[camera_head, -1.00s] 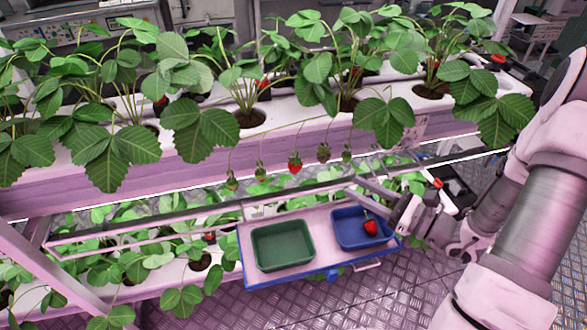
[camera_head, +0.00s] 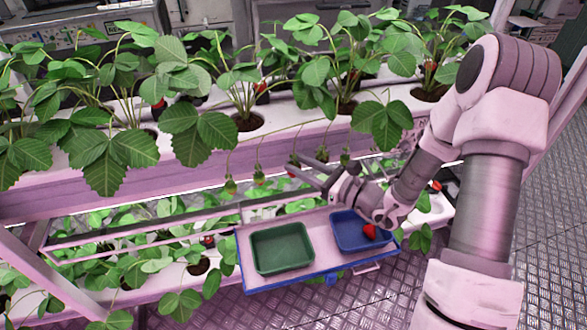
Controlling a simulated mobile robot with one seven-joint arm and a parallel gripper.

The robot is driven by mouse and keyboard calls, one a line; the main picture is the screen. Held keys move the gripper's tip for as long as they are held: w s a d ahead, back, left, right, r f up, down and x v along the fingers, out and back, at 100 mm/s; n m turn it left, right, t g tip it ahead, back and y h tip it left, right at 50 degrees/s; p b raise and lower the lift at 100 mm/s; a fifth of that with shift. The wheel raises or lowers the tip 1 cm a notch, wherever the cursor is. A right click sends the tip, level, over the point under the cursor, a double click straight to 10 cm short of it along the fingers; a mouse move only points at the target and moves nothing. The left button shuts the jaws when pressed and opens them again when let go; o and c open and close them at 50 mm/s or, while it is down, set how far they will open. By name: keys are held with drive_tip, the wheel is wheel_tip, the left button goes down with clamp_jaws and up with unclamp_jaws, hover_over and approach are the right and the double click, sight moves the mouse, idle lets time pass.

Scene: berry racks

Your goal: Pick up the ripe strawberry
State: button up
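The ripe red strawberry (camera_head: 291,171) hangs on a stem below the upper rack's front edge, mostly hidden by my gripper. My gripper (camera_head: 296,165) has come in from the right, and its two fingers look apart, with their tips at the strawberry. I cannot tell whether they touch it. Unripe greenish berries hang on both sides: two to the left (camera_head: 230,186) (camera_head: 259,177), and others to the right (camera_head: 322,153) (camera_head: 345,157), close to the fingers.
A blue tray (camera_head: 338,232) holding a red strawberry (camera_head: 370,232) and an empty green tray (camera_head: 256,252) stand on a shelf below. The upper white planter (camera_head: 60,205) with leafy plants runs behind the hanging berries. A lower plant row lies beneath.

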drive_tip(key=shift+x, duration=1)
clamp_jaws()
drive_tip(key=shift+r, duration=0.1)
drive_tip(key=v, duration=1.8)
